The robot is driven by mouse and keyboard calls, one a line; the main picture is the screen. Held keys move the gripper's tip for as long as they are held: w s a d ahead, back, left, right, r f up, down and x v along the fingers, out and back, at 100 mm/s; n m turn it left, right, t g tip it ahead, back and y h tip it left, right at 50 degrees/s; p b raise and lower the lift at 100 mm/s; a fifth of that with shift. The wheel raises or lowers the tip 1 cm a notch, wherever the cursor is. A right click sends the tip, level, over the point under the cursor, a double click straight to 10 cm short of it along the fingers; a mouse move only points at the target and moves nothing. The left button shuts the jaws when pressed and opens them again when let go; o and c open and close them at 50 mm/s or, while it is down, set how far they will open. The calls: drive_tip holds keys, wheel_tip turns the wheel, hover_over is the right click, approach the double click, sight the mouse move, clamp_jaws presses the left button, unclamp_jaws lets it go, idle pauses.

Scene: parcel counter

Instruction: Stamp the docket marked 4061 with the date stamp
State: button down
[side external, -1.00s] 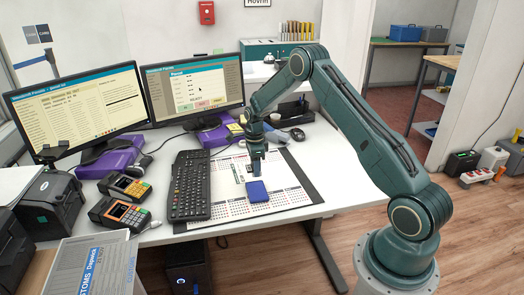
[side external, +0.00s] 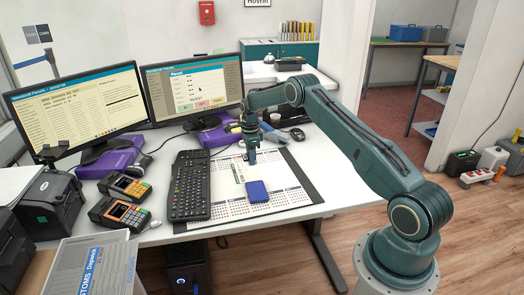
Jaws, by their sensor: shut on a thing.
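My gripper (side external: 250,147) is over the far part of the desk mat, pointing down and shut on a small dark upright thing (side external: 252,157), which looks like the date stamp. I cannot tell whether its lower end touches the mat or paper. A blue flat pad or box (side external: 257,191) lies on the mat, nearer the camera than my gripper and apart from it. No number 4061 can be read in this view, so I cannot tell which paper is that docket.
The desk mat (side external: 300,190) has a printed calendar grid. A black keyboard (side external: 188,187) stands left of it, with two card terminals (side external: 122,212) further left. Two monitors (side external: 75,105) stand behind. The mat's right side is clear.

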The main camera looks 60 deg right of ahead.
sight(251, 175)
drive_tip(key=shift+f, duration=2.7)
drive_tip(key=shift+f, duration=0.45)
drive_tip(key=shift+r, duration=0.15)
drive_tip(key=shift+r, duration=2.9)
